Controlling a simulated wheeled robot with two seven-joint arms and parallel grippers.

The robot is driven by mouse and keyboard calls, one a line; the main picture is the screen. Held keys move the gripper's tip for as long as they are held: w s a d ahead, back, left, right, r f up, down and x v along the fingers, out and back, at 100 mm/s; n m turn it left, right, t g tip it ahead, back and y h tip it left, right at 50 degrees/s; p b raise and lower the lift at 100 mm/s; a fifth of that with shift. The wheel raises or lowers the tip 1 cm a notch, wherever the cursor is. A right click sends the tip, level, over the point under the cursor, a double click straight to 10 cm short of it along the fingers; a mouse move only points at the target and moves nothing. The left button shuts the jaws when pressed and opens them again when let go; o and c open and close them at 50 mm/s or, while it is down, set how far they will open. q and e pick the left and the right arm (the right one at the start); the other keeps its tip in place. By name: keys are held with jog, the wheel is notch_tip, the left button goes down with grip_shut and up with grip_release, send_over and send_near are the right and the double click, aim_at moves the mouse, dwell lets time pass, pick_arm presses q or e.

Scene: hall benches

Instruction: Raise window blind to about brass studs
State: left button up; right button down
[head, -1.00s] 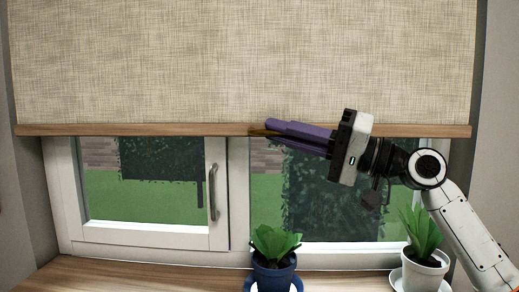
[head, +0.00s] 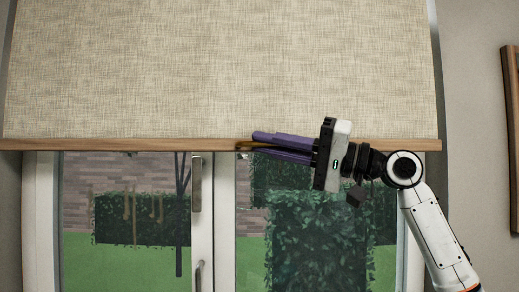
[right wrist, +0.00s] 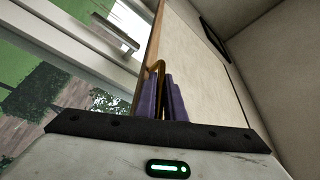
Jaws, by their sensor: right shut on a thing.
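The window blind (head: 220,70) is a beige woven cloth with a wooden bottom bar (head: 100,145). It hangs over the upper part of the window, with the panes bare below the bar. My right gripper (head: 250,143) is at the middle of the bar, with its purple fingers pointing left. It is shut on a brass-coloured pull (right wrist: 154,67), which shows as a thin loop between the fingers in the right wrist view. The fingers hide part of the pull. I cannot make out brass studs in either view. My left gripper is not in view.
The white window frame (head: 225,230) has a grey handle (head: 199,276) and a second fitting (head: 196,185) above it. A hedge and grass show outside. A wooden-framed thing (head: 512,120) hangs on the right wall, clear of my arm.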

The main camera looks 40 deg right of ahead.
jog(key=shift+r, duration=0.15)
jog(key=c, duration=2.1)
grip_release()
jog(key=shift+s, duration=0.1)
jog(key=shift+s+d+f+b, duration=0.25)
jog(key=shift+f+b, duration=0.1)
jog(key=shift+b, duration=0.05)
jog(key=b+v, duration=0.4)
jog(key=v, duration=0.5)
jog(key=shift+s+d+r+b, duration=0.1)
jog(key=shift+s+b, duration=0.2)
